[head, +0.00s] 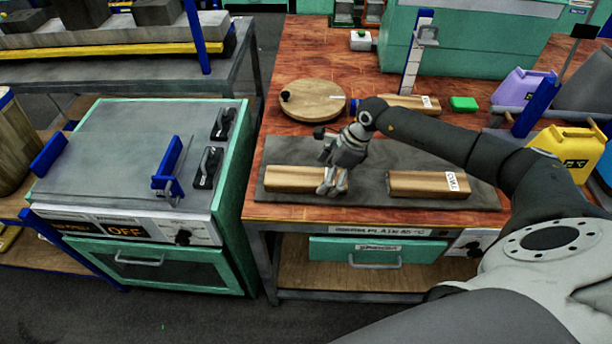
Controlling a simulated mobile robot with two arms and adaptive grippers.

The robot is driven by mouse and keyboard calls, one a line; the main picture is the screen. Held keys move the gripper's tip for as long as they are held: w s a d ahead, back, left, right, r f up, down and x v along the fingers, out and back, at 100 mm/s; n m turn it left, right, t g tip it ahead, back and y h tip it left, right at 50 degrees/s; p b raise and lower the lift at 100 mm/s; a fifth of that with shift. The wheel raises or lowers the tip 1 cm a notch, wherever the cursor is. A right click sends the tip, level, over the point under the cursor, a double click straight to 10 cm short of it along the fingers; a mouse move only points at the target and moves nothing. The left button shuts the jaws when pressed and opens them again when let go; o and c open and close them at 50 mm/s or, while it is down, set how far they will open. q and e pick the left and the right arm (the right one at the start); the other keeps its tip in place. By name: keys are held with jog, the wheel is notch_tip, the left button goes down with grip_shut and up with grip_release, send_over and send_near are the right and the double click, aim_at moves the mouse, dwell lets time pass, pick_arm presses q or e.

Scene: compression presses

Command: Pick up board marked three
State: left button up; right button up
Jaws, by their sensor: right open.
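Several wooden boards are in view. One board (290,179) lies on the left part of a dark grey mat (370,157) on the red-brown table. A second board (415,184) lies on the mat's right part, with a white label on its right end. A third board (395,102) lies behind the mat, partly hidden by my right arm, also with a white label. I cannot read which is marked three. My right gripper (331,188) points down, open, at the right end of the left board and hides that end. My left gripper is out of view.
A round wooden disc (313,101) with a black knob lies behind the mat. A green block (463,103), a purple container (520,90) and a yellow container (572,148) stand to the right. A press with a flat grey top (130,140) stands left across a gap.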

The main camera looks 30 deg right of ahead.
jog(key=shift+w+a+f, duration=0.1)
jog(key=shift+f, duration=0.3)
jog(key=shift+c, duration=0.4)
jog(key=c, duration=1.2)
jog(key=shift+r, duration=0.2)
